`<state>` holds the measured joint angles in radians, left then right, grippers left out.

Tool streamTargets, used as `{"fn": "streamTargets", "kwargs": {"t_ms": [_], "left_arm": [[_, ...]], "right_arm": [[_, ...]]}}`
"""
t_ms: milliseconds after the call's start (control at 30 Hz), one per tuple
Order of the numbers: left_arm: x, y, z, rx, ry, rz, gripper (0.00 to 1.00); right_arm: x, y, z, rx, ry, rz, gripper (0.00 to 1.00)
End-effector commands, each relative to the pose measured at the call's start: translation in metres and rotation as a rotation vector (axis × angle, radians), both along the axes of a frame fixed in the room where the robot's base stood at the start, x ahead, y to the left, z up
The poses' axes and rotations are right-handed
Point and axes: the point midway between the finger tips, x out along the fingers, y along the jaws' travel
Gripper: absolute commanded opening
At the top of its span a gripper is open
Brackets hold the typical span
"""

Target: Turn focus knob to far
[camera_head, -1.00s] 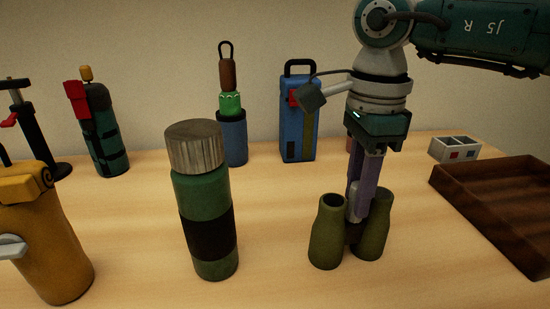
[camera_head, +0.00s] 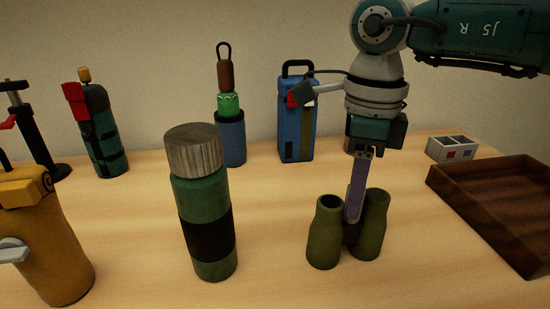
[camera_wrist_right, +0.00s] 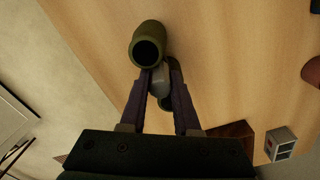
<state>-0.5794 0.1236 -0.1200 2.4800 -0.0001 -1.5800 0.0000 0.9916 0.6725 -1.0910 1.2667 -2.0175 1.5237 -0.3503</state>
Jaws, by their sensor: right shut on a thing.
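Olive-green binoculars (camera_head: 325,236) stand upright on the wooden table, right of the middle in the head view. My right gripper (camera_head: 352,217) points down from above, with its purple fingers between the two barrels. In the right wrist view, the fingers of my right gripper (camera_wrist_right: 160,80) are shut on a small grey focus knob (camera_wrist_right: 160,85) between them. One barrel of the binoculars (camera_wrist_right: 148,45) shows its dark open end; the other is mostly hidden behind the fingers. My left gripper is not in view.
A green flask (camera_head: 207,205) with a ribbed lid stands left of the binoculars. A brown wooden tray (camera_head: 495,215) lies to the right, with a small white box (camera_head: 452,149) behind it. A blue case (camera_head: 297,120) and a blue cup (camera_head: 231,138) stand behind. A yellow container (camera_head: 45,235) is front left.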

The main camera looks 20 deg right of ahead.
Motion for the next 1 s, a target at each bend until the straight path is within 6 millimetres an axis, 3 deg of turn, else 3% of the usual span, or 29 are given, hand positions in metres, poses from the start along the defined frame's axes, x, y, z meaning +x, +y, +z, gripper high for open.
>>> {"fn": "streamTargets", "kwargs": {"t_ms": [233, 267, 500, 800, 1000], "left_arm": [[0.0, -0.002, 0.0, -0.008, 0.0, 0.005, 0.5], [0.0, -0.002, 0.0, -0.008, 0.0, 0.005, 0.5], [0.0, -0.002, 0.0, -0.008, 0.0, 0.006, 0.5], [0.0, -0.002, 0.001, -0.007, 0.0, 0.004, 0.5], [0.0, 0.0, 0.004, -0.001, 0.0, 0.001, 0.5]], "right_arm": [[0.0, 0.0, 0.0, 0.0, 0.0, 0.0, 0.0], [0.0, 0.0, 0.0, -0.001, -0.001, 0.001, 0.33], [0.0, 0.0, 0.0, 0.0, 0.0, 0.001, 0.59], [0.0, 0.0, 0.003, 0.0, -0.001, 0.002, 0.61], [0.001, 0.0, 0.033, 0.0, -0.005, 0.002, 0.61]]}}
